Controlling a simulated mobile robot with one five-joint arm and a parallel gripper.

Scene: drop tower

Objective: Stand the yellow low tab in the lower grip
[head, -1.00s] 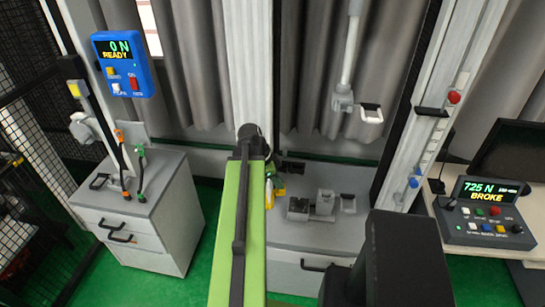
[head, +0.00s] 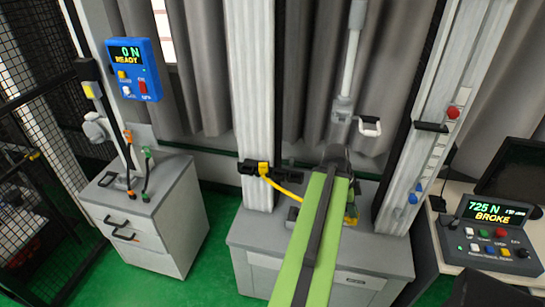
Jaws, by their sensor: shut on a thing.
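My gripper (head: 352,204) is mostly hidden behind my green arm. Only a dark part of it shows, at the arm's right edge above the grey machine base. It is shut on a small yellow piece, taken as the yellow low tab (head: 350,218), of which just a sliver shows. The tab's tilt cannot be told. The lower grip is hidden behind my arm; one grey block (head: 293,214) on the base shows left of the arm. The upper grip (head: 343,112) hangs above on its rod, with a white handle (head: 370,127) at its right.
A black bracket (head: 252,168) with a yellow clip and curved yellow cable (head: 285,188) sits at the left column. A grey cabinet (head: 150,220) stands left. A blue display (head: 134,68) reads 0 N READY; the right console (head: 488,225) reads 725 N BROKE.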

